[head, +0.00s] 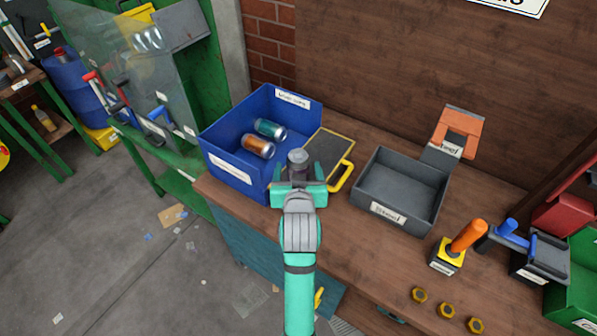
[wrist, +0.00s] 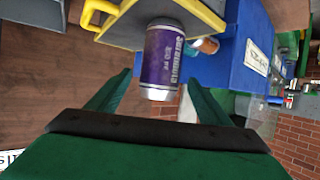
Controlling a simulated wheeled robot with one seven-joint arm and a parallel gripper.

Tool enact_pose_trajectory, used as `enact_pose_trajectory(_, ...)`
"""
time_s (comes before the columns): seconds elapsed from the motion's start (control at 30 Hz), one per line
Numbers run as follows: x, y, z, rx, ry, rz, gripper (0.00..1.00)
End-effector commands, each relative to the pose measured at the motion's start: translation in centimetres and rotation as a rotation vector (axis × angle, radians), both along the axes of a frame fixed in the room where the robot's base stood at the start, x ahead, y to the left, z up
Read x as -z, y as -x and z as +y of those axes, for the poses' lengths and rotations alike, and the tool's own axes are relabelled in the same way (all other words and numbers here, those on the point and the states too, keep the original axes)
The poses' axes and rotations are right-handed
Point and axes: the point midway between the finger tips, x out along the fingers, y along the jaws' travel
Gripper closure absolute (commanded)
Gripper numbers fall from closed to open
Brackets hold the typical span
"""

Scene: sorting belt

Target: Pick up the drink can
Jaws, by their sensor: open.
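A purple drink can (head: 298,160) with a silver top stands at the front edge of a dark panel with a yellow handle. In the wrist view the purple can (wrist: 163,62) shows between and just beyond my two green fingers. My gripper (head: 299,184) is open, with one finger to each side of the can. I see a gap on both sides in the wrist view, so the fingers are not closed on it. Two more cans, one teal (head: 270,129) and one orange (head: 258,146), lie on their sides in the blue bin.
The blue bin (head: 228,158) stands close on the left. The yellow handle (head: 342,176) sits just right of the purple can. A grey bin (head: 398,190) is further right. An orange-handled tool (head: 467,236) and several brass nuts (head: 446,310) are at the front right.

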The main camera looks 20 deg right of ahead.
Motion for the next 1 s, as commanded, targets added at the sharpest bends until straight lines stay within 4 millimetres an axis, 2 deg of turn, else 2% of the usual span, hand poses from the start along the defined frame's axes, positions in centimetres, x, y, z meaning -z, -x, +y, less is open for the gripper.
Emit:
enact_pose_trajectory(0.1,0.5,-1.1,-0.5,0.001,0.000,-0.001,0.28)
enact_pose_trajectory(0.27,0.9,-1.8,-0.8,0.004,-0.001,0.000,0.28)
enact_pose_trajectory(0.6,2.6,-5.5,-2.0,0.004,0.001,-0.001,0.28)
enact_pose_trajectory(0.93,2.9,-6.0,-2.1,0.003,0.001,-0.001,0.28)
enact_pose_trajectory(1.0,2.9,-6.0,-2.1,0.003,0.001,-0.001,0.44)
